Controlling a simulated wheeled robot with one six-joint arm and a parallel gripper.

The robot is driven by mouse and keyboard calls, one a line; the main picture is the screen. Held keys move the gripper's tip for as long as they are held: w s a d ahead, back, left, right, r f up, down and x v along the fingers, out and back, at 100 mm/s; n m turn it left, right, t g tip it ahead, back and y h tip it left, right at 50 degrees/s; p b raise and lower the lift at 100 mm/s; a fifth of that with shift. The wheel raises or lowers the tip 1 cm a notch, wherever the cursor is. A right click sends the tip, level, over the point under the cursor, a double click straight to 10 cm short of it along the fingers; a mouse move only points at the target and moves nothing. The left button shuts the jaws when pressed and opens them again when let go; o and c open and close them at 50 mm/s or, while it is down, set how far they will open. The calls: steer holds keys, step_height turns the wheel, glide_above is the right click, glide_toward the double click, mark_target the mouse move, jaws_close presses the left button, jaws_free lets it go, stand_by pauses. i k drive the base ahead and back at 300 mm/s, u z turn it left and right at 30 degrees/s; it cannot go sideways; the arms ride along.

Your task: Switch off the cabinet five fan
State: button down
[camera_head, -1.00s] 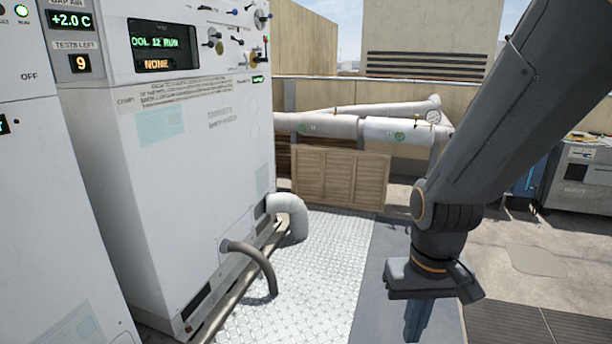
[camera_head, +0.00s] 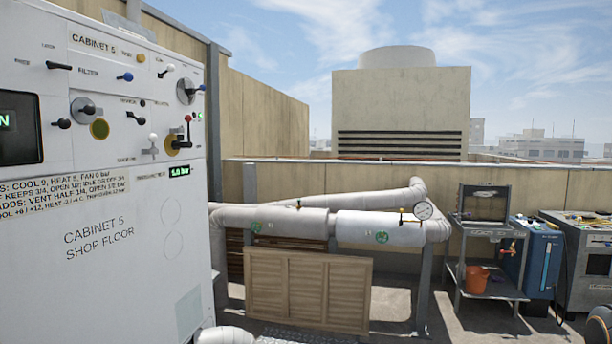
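The white cabinet five (camera_head: 150,270) fills the left side, marked "CABINET 5 SHOP FLOOR". Its upper panel holds several small black, blue, white and yellow controls, a round grey dial (camera_head: 186,90) and a red-topped lever (camera_head: 187,130) standing upright. The small labels are mostly too blurred to read, so I cannot tell which control is the fan's. A green readout (camera_head: 180,171) shows about 5.0 bar. A dark display (camera_head: 20,128) is cut by the left edge, with a green "N" visible. Printed text includes "COOL 9, HEAT 5, FAN 0 bar". My gripper is out of view.
A metal cart (camera_head: 490,240) with an orange bucket (camera_head: 477,279), a blue unit (camera_head: 540,262) and a grey machine (camera_head: 590,265) stand at right. A parapet closes the back.

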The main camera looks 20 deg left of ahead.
mark_target(170, 68)
steer(key=u, duration=0.05)
steer(key=i, duration=1.55)
steer(key=u, duration=1.15)
steer(key=i, duration=0.9)
steer(key=u, duration=1.25)
steer(key=i, duration=0.4)
steer(key=u, duration=0.25)
